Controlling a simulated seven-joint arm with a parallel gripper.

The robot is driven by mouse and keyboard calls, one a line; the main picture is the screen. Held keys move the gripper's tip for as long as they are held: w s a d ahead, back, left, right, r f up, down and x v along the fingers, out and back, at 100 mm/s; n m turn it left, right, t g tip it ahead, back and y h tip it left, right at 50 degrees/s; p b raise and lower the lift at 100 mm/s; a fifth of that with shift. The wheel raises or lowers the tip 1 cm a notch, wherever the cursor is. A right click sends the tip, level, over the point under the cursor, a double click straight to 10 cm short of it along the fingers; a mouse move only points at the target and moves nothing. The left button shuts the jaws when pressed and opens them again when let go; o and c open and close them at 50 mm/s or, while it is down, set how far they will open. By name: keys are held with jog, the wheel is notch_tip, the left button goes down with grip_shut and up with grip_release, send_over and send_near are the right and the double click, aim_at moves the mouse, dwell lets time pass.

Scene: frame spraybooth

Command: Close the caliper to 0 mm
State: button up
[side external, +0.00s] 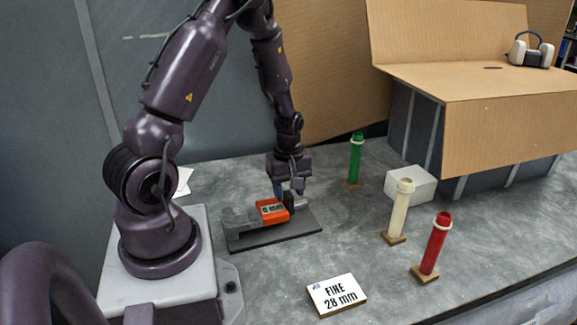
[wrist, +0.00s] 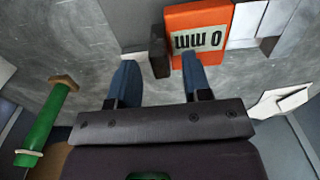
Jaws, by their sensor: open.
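The caliper lies on a dark base plate (side external: 275,236), its grey body (side external: 238,217) at the left and an orange slider (side external: 270,210) near the middle. In the wrist view the orange slider (wrist: 197,33) carries a white label, upside down, that seems to read "0 mm". A dark upright block (wrist: 158,52) stands beside the slider. My gripper (side external: 290,188) is above the right part of the caliper, pointing down. Its two blue fingers (wrist: 160,78) are apart, with the block between their lines. I cannot tell whether either finger touches it.
A green post (side external: 356,160), a cream post (side external: 399,212) and a red post (side external: 434,247) stand on the right. A white block (side external: 411,184) is behind the cream post. A cardboard-topped booth (side external: 470,85) fills the back right.

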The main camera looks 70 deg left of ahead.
notch_tip(320, 180, up, 11)
jog(key=shift+r, duration=0.15)
dwell(0.5)
jog(key=s+d+r+m+t, duration=0.2)
jog(key=s+d+r+m, duration=0.1)
jog(key=d+r+m, duration=0.5)
jog(key=s+d+r+m+t, duration=0.3)
jog(key=s+d+r+m, duration=0.1)
jog(key=d+r+m, duration=0.4)
jog(key=d+m, duration=0.2)
jog(key=d, duration=0.1)
jog(key=shift+d+m+t, duration=0.3)
jog(key=shift+d+m, duration=0.05)
jog(key=shift+m, duration=0.05)
jog(key=shift+s, duration=0.1)
dwell(0.9)
